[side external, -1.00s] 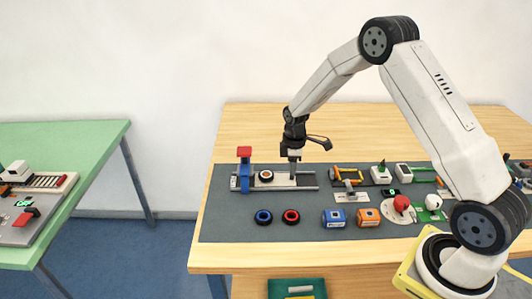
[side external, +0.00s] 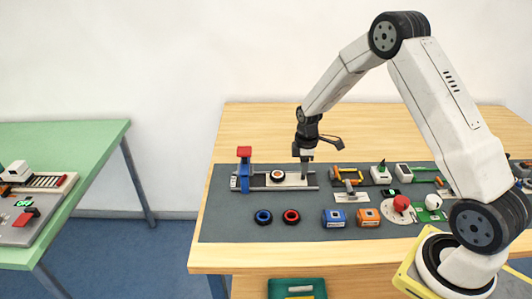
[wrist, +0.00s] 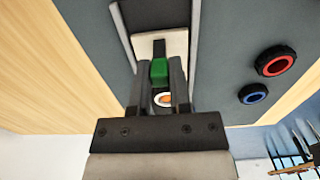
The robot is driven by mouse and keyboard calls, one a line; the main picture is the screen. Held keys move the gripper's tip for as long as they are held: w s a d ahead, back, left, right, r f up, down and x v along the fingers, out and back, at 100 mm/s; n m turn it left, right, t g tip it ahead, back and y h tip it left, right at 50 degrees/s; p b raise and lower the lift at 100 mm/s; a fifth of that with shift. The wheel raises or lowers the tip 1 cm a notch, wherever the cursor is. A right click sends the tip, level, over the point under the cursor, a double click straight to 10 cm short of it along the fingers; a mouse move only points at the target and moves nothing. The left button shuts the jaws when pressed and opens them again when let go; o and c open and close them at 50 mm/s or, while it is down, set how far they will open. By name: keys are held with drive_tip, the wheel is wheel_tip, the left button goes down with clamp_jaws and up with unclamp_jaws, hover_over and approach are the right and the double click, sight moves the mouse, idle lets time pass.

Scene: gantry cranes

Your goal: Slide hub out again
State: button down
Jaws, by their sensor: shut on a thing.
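The hub (side external: 278,175), a dark disc with a white ring and an orange-red centre, sits on a pale sliding plate (side external: 292,183) in a grey rail. In the wrist view the hub (wrist: 163,99) shows between my fingers, partly hidden. The blue press (side external: 244,178) with a red top stands at the rail's left end, and the hub is to its right, clear of it. My gripper (side external: 304,176) points down at the plate's right part. In the wrist view my gripper (wrist: 159,66) is shut on a green handle (wrist: 159,72) at the plate.
A blue-rimmed tyre (side external: 264,217) and a red-rimmed tyre (side external: 291,217) lie in front of the rail. A blue block (side external: 334,218) and an orange block (side external: 368,217) are to their right. A grey tool with an orange frame (side external: 348,178) stands close right of the rail.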

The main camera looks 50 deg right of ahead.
drive_tip(key=shift+s+d+r, duration=0.1)
drive_tip(key=shift+s+d, duration=0.5)
drive_tip(key=shift+d, duration=0.15)
drive_tip(key=shift+c, duration=2.4)
unclamp_jaws()
wheel_tip(320, 180, up, 7)
drive_tip(key=shift+a, duration=0.1)
drive_tip(key=s+a+r+m+t, duration=0.2)
drive_tip(key=s+a+m, duration=0.7)
drive_tip(key=s+a, duration=0.6)
drive_tip(key=shift+s+a+r+t, duration=0.3)
drive_tip(key=shift+a+r, duration=0.25)
drive_tip(key=shift+r, duration=0.1)
